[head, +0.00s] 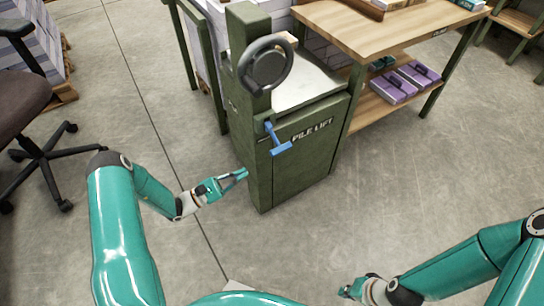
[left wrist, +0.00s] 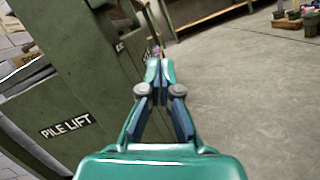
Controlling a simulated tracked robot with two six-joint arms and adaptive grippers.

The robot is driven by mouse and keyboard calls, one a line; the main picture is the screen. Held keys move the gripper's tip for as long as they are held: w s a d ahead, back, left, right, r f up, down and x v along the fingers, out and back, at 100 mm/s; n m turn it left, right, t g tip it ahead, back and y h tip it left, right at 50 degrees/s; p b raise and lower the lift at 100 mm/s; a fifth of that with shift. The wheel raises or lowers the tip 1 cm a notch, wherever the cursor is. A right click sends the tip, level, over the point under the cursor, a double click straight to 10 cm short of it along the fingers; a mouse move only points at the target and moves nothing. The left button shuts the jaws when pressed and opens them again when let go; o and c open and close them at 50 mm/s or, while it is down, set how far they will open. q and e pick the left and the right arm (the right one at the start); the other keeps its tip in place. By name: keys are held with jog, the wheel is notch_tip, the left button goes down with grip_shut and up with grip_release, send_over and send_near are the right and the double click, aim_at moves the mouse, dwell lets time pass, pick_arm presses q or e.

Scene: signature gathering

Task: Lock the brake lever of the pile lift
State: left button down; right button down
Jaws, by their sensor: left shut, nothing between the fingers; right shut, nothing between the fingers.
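The green pile lift (head: 300,150) stands ahead of me, with its name on the front panel and a dark handwheel (head: 265,65) on its post. The blue brake lever (head: 279,140) sticks out from the upper left of the front. My left gripper (head: 244,173) is shut and empty, low and to the left of the lever, near the lift's left front edge. In the left wrist view the shut fingertips (left wrist: 159,64) show with the lift's panel (left wrist: 60,100) at left; I cannot make out the lever there. My right gripper (head: 346,291) is shut and empty, low over the floor, far from the lift.
A wooden table (head: 385,35) stands behind the lift at right, with purple boxes (head: 393,87) on its lower shelf. An office chair (head: 40,150) stands at far left. The floor in front of the lift is clear.

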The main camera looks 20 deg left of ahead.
aim_at(273, 156)
pick_arm(q)
jog(key=w+d+r, duration=0.1)
jog(key=w+d, duration=0.1)
jog(key=w+d+r, duration=0.2)
jog(key=d, duration=0.1)
jog(key=w+d+r, duration=0.2)
jog(key=d, duration=0.1)
jog(key=shift+r, duration=0.1)
jog(key=shift+d+r, duration=0.1)
jog(key=shift+r, duration=0.2)
jog(key=shift+d, duration=0.2)
jog(key=shift+s+a+r, duration=0.1)
jog(key=shift+a, duration=0.05)
